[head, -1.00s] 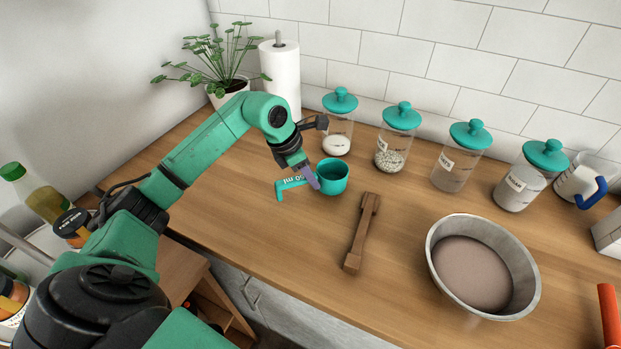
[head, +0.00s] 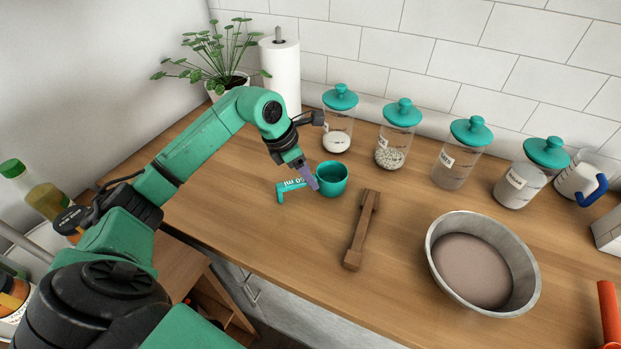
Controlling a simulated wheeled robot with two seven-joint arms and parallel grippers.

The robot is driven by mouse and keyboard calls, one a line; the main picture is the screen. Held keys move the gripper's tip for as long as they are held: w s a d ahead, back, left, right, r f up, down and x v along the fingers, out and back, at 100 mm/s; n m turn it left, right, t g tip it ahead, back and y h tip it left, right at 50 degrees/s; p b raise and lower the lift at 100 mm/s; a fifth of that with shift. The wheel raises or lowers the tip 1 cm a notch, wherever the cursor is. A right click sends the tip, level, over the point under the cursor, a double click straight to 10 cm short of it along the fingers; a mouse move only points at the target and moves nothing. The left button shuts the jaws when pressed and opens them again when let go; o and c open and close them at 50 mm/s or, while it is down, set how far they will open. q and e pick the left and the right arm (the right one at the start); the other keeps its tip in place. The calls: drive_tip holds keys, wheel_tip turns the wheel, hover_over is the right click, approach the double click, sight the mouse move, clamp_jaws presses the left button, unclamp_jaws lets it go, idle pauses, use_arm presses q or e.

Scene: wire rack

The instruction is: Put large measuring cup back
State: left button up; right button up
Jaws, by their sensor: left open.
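The teal measuring cup (head: 332,179) stands on the wooden counter, with its flat handle (head: 285,190), marked in ml, pointing left. My left gripper (head: 314,186) is open at the cup's left side, where the handle meets the bowl. Its fingers overlap the handle in the picture, and I cannot tell whether they touch it. A brown wooden piece (head: 362,230), like a holder or stand, lies on the counter to the right and nearer than the cup. My right gripper is not in view.
Several glass jars with teal lids (head: 398,137) line the back by the tiled wall. A metal pan (head: 482,266) is at the right, near a jug with a blue handle (head: 580,180). A paper roll (head: 280,75) and a plant (head: 222,60) stand at the back left.

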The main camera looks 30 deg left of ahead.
use_arm(q)
drive_tip(key=b+v, duration=0.1)
drive_tip(key=v, duration=0.8)
drive_tip(key=shift+s+r, duration=0.2)
drive_tip(key=shift+r, duration=0.15)
drive_tip(key=shift+a, duration=0.15)
